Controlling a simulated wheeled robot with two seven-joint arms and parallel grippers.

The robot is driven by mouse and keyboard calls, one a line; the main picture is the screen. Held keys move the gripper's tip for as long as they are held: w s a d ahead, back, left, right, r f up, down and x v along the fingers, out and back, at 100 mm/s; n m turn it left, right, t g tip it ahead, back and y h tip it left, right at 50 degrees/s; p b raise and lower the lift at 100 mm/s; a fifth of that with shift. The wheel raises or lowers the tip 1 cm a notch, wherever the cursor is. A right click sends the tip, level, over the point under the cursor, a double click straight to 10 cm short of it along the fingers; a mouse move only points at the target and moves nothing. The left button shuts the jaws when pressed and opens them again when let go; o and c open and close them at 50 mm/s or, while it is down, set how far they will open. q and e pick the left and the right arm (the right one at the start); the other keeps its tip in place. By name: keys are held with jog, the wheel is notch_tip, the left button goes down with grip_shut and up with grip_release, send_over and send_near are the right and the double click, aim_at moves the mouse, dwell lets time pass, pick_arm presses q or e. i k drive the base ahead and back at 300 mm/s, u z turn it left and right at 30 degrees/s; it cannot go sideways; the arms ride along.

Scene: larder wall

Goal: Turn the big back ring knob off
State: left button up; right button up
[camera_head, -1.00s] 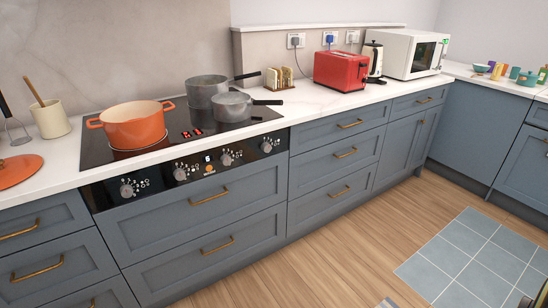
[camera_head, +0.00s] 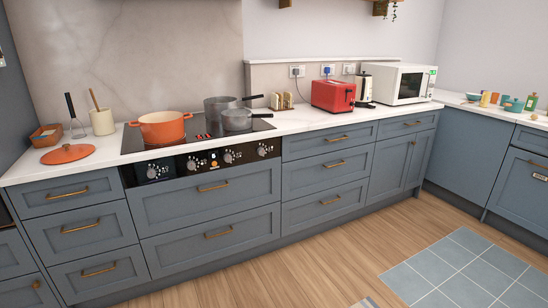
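The black hob (camera_head: 205,128) is set in the white worktop on the left. Which knob serves the big back ring is not readable. An orange pot (camera_head: 162,128) stands on the left of the hob. A grey pot (camera_head: 217,108) stands at the back right, and a grey saucepan (camera_head: 237,121) stands in front of it. A red display glows on the hob, partly hidden by the pots. Neither gripper shows.
A toast rack (camera_head: 282,101), red toaster (camera_head: 333,95), kettle (camera_head: 363,83) and microwave (camera_head: 400,83) stand to the right. Wooden floor (camera_head: 290,275) before the drawers is clear.

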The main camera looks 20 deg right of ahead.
aim_at(260, 152)
jog(key=z, duration=0.5)
jog(key=i, duration=0.7)
jog(key=z, duration=0.35)
